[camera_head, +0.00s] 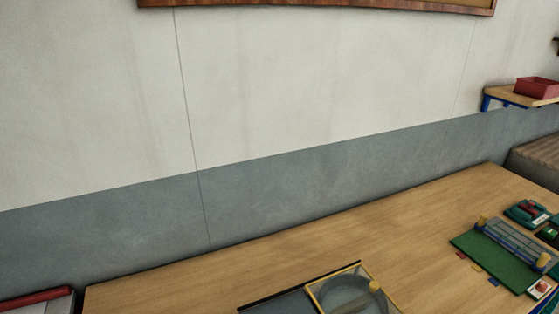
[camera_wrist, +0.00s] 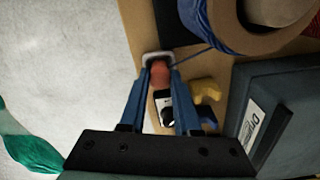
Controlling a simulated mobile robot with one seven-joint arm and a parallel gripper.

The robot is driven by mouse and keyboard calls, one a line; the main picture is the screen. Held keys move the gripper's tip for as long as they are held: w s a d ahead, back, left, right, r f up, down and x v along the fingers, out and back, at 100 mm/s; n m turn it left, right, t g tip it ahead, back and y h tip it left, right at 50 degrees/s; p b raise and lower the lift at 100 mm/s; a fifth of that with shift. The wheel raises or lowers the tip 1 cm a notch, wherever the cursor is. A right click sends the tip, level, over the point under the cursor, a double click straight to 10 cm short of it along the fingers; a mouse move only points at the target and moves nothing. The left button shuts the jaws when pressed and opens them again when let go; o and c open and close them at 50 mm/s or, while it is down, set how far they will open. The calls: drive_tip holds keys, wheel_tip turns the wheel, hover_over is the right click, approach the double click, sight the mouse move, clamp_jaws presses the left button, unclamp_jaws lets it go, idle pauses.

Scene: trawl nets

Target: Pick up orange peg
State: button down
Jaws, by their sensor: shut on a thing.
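The orange peg (camera_wrist: 160,76) is between the two blue fingers of my gripper (camera_wrist: 158,80) in the wrist view, near their tips. My gripper is shut on it. A pale rim shows around the peg's far end, and the fingers hide its sides. A small white and black thing lies just below the peg in the picture; I cannot tell what it is. Neither the gripper nor this peg can be made out in the head view.
In the wrist view, a spool with blue twine (camera_wrist: 228,30), a yellow piece (camera_wrist: 207,89) and a dark grey labelled box (camera_wrist: 275,100) crowd the right. Green material (camera_wrist: 28,150) hangs at left. The head view shows the wooden table (camera_head: 400,225) and a green board (camera_head: 480,258).

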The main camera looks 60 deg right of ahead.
drive_tip(key=shift+r, duration=0.15)
wheel_tip(320, 180, up, 10)
drive_tip(key=shift+b, duration=0.45)
drive_tip(key=shift+p, duration=0.35)
idle(0.4)
